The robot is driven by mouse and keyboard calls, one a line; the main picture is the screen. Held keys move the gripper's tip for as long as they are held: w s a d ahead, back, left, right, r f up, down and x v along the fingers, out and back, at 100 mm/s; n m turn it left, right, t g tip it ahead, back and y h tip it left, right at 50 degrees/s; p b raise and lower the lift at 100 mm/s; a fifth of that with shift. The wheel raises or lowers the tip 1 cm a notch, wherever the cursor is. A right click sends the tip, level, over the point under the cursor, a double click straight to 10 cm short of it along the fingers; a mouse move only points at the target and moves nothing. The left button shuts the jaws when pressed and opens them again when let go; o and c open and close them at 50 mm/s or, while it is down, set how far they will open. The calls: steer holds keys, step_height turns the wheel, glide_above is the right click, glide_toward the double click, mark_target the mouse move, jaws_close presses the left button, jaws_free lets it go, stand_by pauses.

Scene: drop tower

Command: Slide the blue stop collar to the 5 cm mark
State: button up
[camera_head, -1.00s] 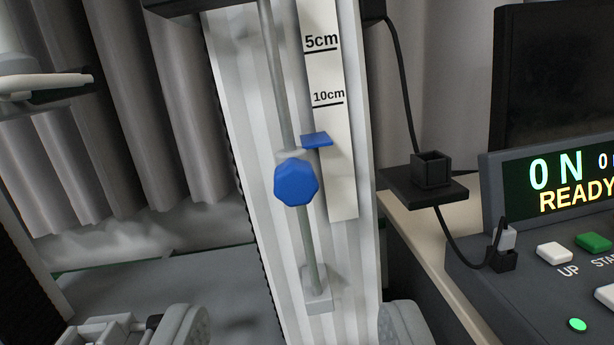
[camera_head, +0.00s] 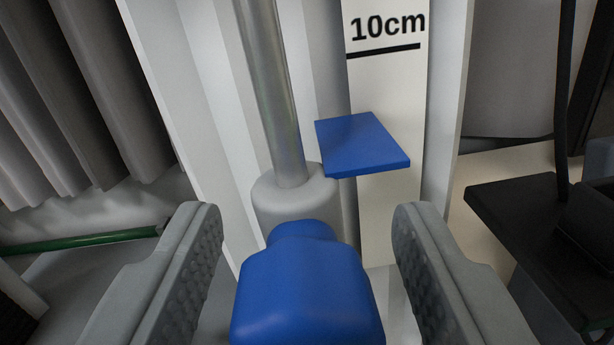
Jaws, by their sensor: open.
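The stop collar is a grey sleeve (camera_head: 282,208) around a vertical metal rod (camera_head: 268,95), with a large blue knob (camera_head: 307,290) facing me and a flat blue pointer (camera_head: 362,145) to its right. The pointer lies over the white scale (camera_head: 385,90), below the 10cm line (camera_head: 384,51). The 5 cm mark is out of view now. My gripper (camera_head: 307,240) is open, one finger on each side of the blue knob, with visible gaps on both sides. The knob's lower part is cut off by the picture edge.
A black bracket (camera_head: 520,230) with a dark block and cable is close on the right. Grey corrugated curtains (camera_head: 75,100) hang at the left, with a green bar (camera_head: 85,240) below them. The pale tower column (camera_head: 185,80) stands behind the rod.

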mark_target(302, 241)
steer(key=shift+w, duration=0.4)
jaws_close()
step_height(302, 241, up, 7)
steer(key=shift+r, duration=0.1)
jaws_free()
steer(key=shift+s, duration=0.1)
